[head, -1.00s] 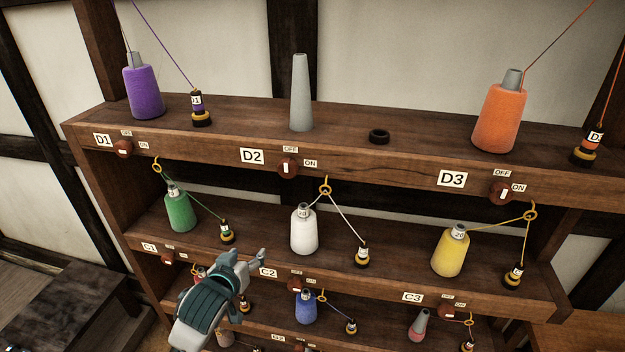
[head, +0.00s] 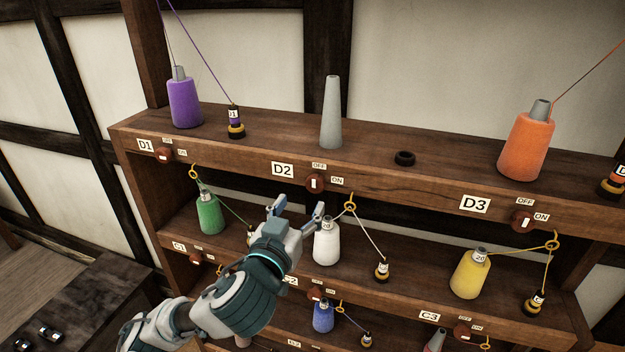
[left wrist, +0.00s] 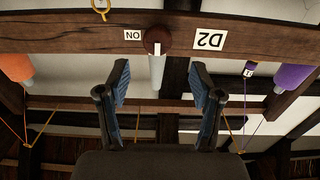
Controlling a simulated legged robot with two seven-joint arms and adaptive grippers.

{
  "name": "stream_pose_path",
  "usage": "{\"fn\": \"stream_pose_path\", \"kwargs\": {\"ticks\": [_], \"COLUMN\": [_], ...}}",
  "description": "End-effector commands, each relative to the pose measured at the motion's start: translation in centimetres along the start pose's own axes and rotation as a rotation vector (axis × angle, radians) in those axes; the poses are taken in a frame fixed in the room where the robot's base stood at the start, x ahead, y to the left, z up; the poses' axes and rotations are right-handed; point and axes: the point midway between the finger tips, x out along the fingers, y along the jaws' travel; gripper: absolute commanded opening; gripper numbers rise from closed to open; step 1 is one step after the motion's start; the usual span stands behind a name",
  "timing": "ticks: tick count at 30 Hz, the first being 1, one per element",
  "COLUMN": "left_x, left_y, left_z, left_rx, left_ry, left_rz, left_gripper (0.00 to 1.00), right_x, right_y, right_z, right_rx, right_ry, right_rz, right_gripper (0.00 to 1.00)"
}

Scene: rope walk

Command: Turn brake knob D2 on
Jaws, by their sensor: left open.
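Brake knob D2 (head: 315,183) is a round red-brown knob on the front edge of the top shelf, right of the D2 label (head: 283,170). Its white mark stands upright, toward the OFF label (head: 319,167); the ON label (head: 337,180) is to its right. My left gripper (head: 299,209) is open and empty, just below and in front of the knob. In the left wrist view, which is upside down, the knob (left wrist: 158,41) lies ahead, centred between the open fingers (left wrist: 159,72) and apart from them. My right gripper is not in view.
A yellow thread ring (head: 350,206) hangs close to the right finger. A white spool (head: 326,245) stands on the shelf below, behind the gripper.

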Motion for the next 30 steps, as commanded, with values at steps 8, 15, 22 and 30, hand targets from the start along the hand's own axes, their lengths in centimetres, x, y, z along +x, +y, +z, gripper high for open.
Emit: {"fn": "stream_pose_path", "kwargs": {"ticks": [8, 15, 22, 30], "left_x": [5.8, 7.8, 8.0, 8.0], "left_y": [0.0, 0.0, 0.0, 0.0], "left_z": [-0.2, -0.1, -0.1, -0.1], "left_rx": [0.001, 0.0, 0.0, 0.0], "left_ry": [-0.001, 0.001, 0.002, 0.001], "left_rz": [-0.001, 0.0, 0.0, 0.0], "left_gripper": [0.66, 0.66, 0.66, 0.11], "right_x": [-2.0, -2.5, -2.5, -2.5], "right_y": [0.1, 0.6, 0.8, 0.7], "right_z": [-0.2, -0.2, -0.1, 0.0], "right_rx": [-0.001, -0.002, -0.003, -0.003], "right_ry": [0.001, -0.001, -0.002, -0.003], "right_rz": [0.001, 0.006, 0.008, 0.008], "right_gripper": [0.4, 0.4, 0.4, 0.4]}}
